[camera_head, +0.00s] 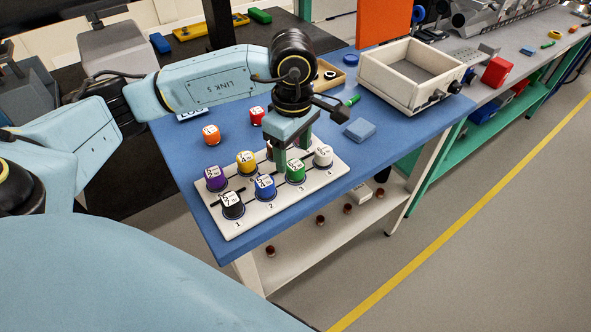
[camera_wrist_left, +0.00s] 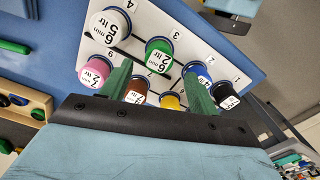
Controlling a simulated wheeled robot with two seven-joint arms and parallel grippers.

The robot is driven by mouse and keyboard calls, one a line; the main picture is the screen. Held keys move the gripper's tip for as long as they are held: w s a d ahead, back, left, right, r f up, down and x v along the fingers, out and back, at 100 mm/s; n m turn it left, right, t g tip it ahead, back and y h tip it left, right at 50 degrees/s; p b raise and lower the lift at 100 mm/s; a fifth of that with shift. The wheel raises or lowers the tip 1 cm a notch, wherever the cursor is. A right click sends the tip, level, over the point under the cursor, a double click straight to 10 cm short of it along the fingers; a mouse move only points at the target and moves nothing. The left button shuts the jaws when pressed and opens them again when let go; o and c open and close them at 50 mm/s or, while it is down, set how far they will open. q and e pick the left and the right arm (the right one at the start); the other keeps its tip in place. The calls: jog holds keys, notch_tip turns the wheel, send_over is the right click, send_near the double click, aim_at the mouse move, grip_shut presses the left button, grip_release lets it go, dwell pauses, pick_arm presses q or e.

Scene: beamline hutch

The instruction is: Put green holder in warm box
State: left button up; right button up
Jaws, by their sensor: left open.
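The green holder (camera_head: 295,171) stands in a white numbered rack (camera_head: 318,181) on the blue table. It has a white labelled top. In the wrist view the green holder (camera_wrist_left: 159,52) shows just beyond and between my fingertips. My left gripper (camera_head: 292,155) points down over the rack, open and empty. Its two green fingers also show in the wrist view (camera_wrist_left: 158,72). An open cream box with dark knobs (camera_head: 385,79), perhaps the warm box, stands at the table's far right. My right gripper is not in view.
The rack also holds black (camera_head: 232,206), blue (camera_head: 265,187), white (camera_head: 323,156), purple (camera_head: 215,178) and yellow holders (camera_head: 245,163). Orange (camera_head: 211,134) and red holders (camera_head: 257,116) stand off the rack. A blue block (camera_head: 360,130) lies between rack and box.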

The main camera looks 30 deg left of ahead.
aim_at(295, 165)
pick_arm(q)
jog(key=f, duration=0.5)
jog(key=shift+w+d, duration=0.1)
jog(key=shift+d, duration=0.1)
jog(key=shift+r, duration=0.1)
jog(key=c, duration=1.1)
